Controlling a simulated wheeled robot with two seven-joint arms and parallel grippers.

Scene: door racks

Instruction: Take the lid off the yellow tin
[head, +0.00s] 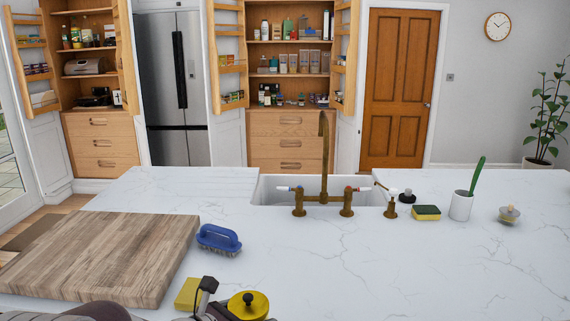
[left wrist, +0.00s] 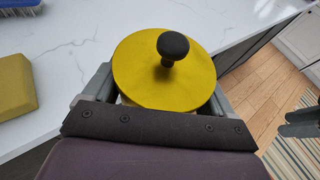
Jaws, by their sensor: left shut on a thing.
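The yellow tin with its round yellow lid (left wrist: 140,72) and black knob (left wrist: 173,46) is in the left wrist view. The lid also shows at the bottom of the head view (head: 248,305), by the counter's near edge. The lid sits between the fingers of my left gripper (left wrist: 160,95), which is shut on the tin with a finger on either side, seemingly just under the lid's rim. Most of the tin's body is hidden under the lid and behind the gripper. Dark prongs at the right edge of the left wrist view seem to be my right gripper (left wrist: 301,123).
A yellow block (head: 188,294), a blue brush (head: 218,240) and a wooden board (head: 100,255) lie left of the tin. The sink (head: 268,190) with its brass tap is behind. A sponge (head: 426,213) and a white cup (head: 461,206) stand right. The counter's middle right is clear.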

